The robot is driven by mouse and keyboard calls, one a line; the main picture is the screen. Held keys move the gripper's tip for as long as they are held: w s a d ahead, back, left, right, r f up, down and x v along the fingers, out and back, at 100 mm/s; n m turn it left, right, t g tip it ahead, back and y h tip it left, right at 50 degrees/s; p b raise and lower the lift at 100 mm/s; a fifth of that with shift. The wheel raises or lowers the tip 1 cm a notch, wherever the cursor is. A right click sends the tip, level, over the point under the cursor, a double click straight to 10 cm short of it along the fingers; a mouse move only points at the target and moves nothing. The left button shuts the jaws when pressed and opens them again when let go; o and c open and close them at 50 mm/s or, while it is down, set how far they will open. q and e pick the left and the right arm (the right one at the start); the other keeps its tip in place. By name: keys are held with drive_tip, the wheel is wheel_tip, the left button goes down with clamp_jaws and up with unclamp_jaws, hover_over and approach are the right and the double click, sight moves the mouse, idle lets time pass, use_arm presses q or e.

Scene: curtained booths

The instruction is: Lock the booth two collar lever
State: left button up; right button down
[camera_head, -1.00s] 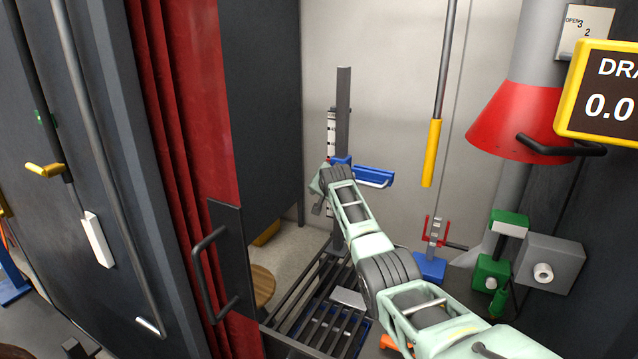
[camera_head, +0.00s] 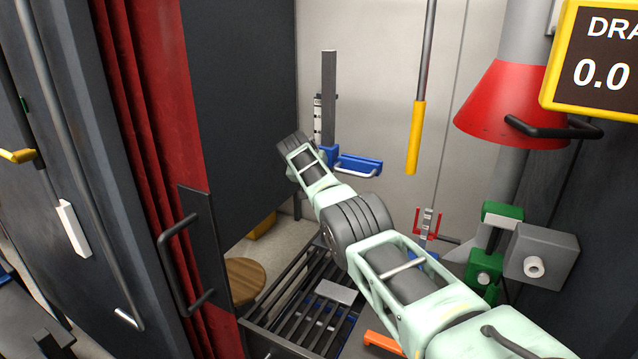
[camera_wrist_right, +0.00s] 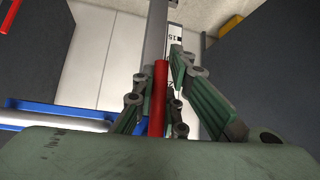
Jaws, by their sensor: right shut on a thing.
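A grey upright post (camera_head: 328,90) stands inside the booth, with a blue collar (camera_head: 328,152) and a blue bracket (camera_head: 358,165) with a pale bar to its right. My right arm reaches in from the lower right, its wrist just left of the post; the fingers are hidden there. In the right wrist view my right gripper (camera_wrist_right: 157,82) is shut on a red lever (camera_wrist_right: 158,105), with green fingers on both sides of it. The post (camera_wrist_right: 155,35) rises behind the lever, and the blue bracket (camera_wrist_right: 60,113) is at the left. My left gripper is out of view.
A dark panel with a black handle (camera_head: 172,265) and red curtain (camera_head: 150,120) border the left. A slatted rack (camera_head: 290,310) and round wooden stool (camera_head: 243,280) lie below. A yellow-gripped rod (camera_head: 415,138), red cone (camera_head: 510,105) and green clamp (camera_head: 487,265) stand right.

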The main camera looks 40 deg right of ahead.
drive_tip(key=shift+d+r, duration=0.1)
drive_tip(key=shift+r, duration=0.05)
drive_tip(key=c, duration=1.8)
unclamp_jaws()
drive_tip(key=shift+s, duration=0.1)
drive_tip(key=v, duration=1.2)
